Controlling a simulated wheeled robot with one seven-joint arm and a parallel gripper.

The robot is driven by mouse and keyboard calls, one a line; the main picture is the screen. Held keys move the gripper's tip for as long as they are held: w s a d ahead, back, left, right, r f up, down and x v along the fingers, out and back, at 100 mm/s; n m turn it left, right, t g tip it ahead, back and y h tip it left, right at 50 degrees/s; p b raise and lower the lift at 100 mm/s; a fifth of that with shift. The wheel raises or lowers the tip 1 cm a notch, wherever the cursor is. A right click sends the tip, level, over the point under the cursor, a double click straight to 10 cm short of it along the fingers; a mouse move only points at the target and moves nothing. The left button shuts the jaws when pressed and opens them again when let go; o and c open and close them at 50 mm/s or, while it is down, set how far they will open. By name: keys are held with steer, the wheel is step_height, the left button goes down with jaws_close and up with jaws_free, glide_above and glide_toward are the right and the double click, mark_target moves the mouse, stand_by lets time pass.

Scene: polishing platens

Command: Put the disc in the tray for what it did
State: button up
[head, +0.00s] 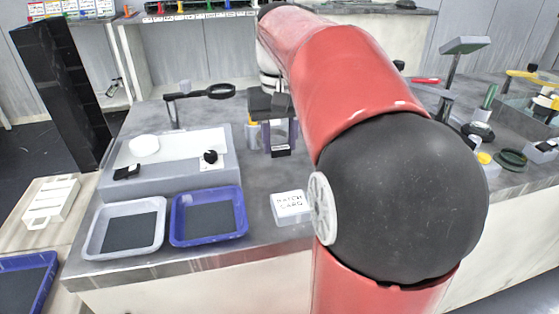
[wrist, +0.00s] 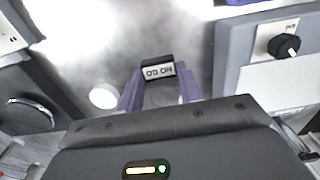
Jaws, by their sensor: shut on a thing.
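In the head view my gripper (head: 281,137) is low over the bench, right of the grey machine. A small black block (wrist: 158,71) with a white label that seems to read "NO GO" is at the fingertips; whether it touches them is unclear. It also shows in the head view (head: 281,151). A whitish tray (head: 95,243) and a blue tray (head: 242,215), both dark-floored, stand at the bench's front left.
The grey machine (head: 170,181) carries a white round piece (head: 143,145) and a black knob (head: 210,156). A batch card block (head: 290,206) lies right of the blue tray. A black magnifier (head: 219,91) stands behind. My arm hides the bench's middle right.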

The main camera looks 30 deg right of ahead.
mark_target(280, 146)
steer(key=shift+f+b, duration=0.3)
steer(key=shift+f, duration=1.9)
steer(key=shift+f, duration=0.15)
steer(key=o, duration=1.1)
step_height(280, 146, up, 12)
steer(key=shift+r+p, duration=0.2)
steer(key=shift+p, duration=0.9)
